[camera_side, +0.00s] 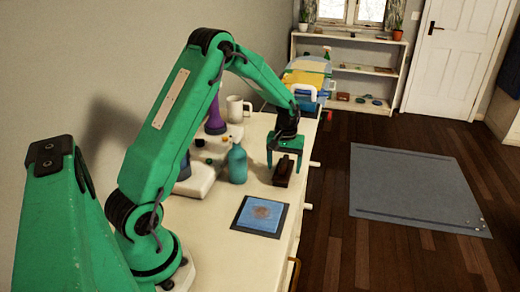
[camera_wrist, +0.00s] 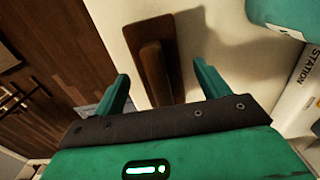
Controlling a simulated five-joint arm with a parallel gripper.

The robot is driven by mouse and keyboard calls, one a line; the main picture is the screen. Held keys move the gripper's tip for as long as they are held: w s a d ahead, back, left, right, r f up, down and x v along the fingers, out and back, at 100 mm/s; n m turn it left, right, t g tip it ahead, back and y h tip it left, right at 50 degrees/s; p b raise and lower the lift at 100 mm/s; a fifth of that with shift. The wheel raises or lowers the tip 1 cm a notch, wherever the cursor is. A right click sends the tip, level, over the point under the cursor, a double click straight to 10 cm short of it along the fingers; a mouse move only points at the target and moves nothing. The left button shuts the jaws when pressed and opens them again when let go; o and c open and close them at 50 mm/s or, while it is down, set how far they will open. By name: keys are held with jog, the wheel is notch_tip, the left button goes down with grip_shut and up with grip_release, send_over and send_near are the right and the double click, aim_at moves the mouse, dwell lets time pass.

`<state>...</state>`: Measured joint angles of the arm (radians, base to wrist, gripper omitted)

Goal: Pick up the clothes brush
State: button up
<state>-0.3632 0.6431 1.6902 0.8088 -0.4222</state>
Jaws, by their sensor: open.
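The clothes brush (camera_side: 283,170) is a dark brown wooden block lying on the cream worktop near its right edge. In the wrist view the brush (camera_wrist: 155,60) shows a reddish-brown base with a raised handle, lying between and ahead of my fingers. My gripper (camera_side: 285,161) is green, points down and hangs over the brush. In the wrist view my gripper (camera_wrist: 163,85) is open, with one finger on each side of the brush's line and nothing held. Whether a finger touches the brush I cannot tell.
A teal bottle (camera_side: 237,163) stands just left of the brush; it also shows close by in the wrist view (camera_wrist: 280,15). A blue picture on a dark mat (camera_side: 260,215) lies nearer. A white mug (camera_side: 237,108) stands behind. The worktop (camera_side: 240,258) is bare in front.

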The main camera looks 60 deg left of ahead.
jog(key=shift+f, duration=0.9)
jog(key=c, duration=1.1)
jog(key=shift+c, duration=0.2)
jog(key=shift+r, duration=0.2)
jog(key=shift+r, duration=0.5)
jog(key=r, duration=0.3)
jog(key=shift+d+r, duration=0.15)
jog(key=shift+d, duration=0.15)
jog(key=s+d+r, duration=0.2)
jog(key=d+r, duration=0.4)
jog(key=d, duration=0.5)
jog(key=shift+r, duration=0.2)
